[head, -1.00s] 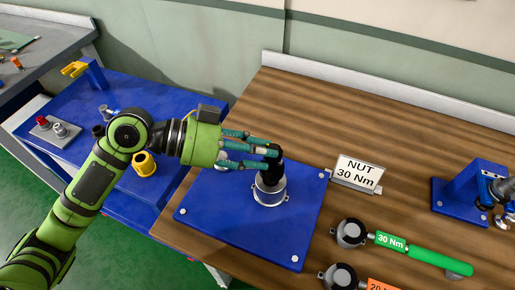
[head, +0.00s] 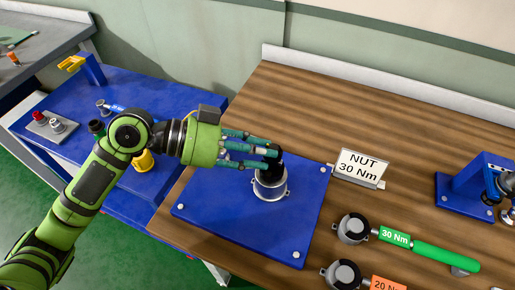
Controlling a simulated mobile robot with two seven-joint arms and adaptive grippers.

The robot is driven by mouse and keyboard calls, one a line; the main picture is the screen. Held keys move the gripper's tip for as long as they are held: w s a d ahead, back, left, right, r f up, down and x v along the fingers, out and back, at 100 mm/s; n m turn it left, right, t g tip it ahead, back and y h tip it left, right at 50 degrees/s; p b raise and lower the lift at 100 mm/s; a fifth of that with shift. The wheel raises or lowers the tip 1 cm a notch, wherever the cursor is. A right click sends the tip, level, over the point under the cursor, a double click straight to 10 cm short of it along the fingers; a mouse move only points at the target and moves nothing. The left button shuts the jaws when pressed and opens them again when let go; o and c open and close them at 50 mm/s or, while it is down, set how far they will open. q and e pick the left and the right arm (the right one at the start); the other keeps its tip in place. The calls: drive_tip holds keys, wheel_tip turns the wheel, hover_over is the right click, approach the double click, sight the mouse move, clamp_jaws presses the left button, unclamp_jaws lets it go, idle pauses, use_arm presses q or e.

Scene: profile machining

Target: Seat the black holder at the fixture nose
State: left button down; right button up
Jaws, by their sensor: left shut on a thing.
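The black holder (head: 268,168) stands upright at the top of the silver fixture nose (head: 271,187), in the middle of the blue fixture plate (head: 225,230). Its lower part is inside or right behind the ring, so I cannot tell how deep it sits. My left gripper (head: 268,152) comes in from the left and is shut on the upper part of the holder. Its teal fingers hide part of the holder. My right gripper does not show.
A sign reading NUT 30 Nm (head: 357,167) stands right of the plate. A green-handled 30 Nm wrench (head: 430,254) and a 20 Nm wrench (head: 343,276) lie at front right. A blue stand (head: 465,190) is at far right. A blue cart (head: 150,95) stands left.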

use_arm(q)
drive_tip(key=shift+f, duration=0.2)
drive_tip(key=c, duration=0.8)
unclamp_jaws()
drive_tip(key=shift+f, duration=0.1)
drive_tip(key=v, duration=1.2)
drive_tip(key=shift+s, duration=0.1)
